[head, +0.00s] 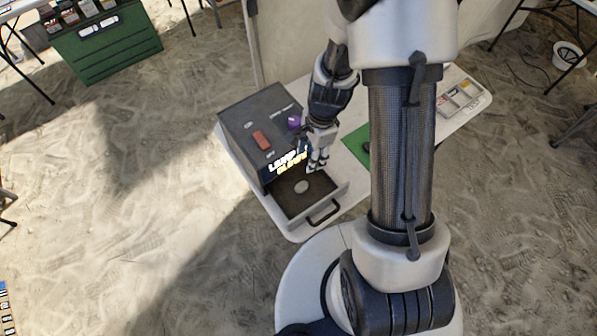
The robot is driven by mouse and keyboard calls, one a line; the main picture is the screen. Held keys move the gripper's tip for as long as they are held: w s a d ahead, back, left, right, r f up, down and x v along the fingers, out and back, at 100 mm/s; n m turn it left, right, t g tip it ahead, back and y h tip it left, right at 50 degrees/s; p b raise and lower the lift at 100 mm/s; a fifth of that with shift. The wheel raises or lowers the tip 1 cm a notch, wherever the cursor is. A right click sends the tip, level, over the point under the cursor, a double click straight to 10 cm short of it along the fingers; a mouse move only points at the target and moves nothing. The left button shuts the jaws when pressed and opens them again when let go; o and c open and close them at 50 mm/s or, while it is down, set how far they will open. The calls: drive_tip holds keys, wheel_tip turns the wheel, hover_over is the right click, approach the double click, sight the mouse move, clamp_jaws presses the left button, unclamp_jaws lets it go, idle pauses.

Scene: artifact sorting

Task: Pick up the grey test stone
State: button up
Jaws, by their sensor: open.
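The grey test stone (301,187) is a small, pale, rounded piece lying in the dark open drawer (325,204) of a grey box-shaped machine (238,118). My gripper (317,168) is open and points down over the back right part of the drawer. It is a little above and to the right of the stone in the picture. The stone is in plain view and apart from the fingers. I cannot tell the exact height of the fingertips above the drawer.
The machine has a red switch (261,140), a purple knob (294,122) and lit lettering (288,162). It stands on a white table (412,122) with a green mat (356,147) and a compartment tray (461,98). A green crate (108,48) stands at the back left on sandy ground.

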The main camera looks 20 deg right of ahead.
drive_tip(key=b, duration=0.5)
hover_over(302, 186)
drive_tip(key=d, duration=0.1)
wheel_tip(302, 186, down, 11)
drive_tip(key=shift+w+f, duration=0.1)
drive_tip(key=shift+w, duration=0.05)
drive_tip(key=f+b, duration=0.2)
drive_tip(key=f, duration=0.1)
drive_tip(key=a+f+b, duration=0.1)
drive_tip(key=f, duration=0.1)
drive_tip(key=shift+b, duration=0.35)
drive_tip(key=shift+r, duration=0.1)
drive_tip(key=shift+c, duration=0.6)
drive_tip(key=c, duration=0.8)
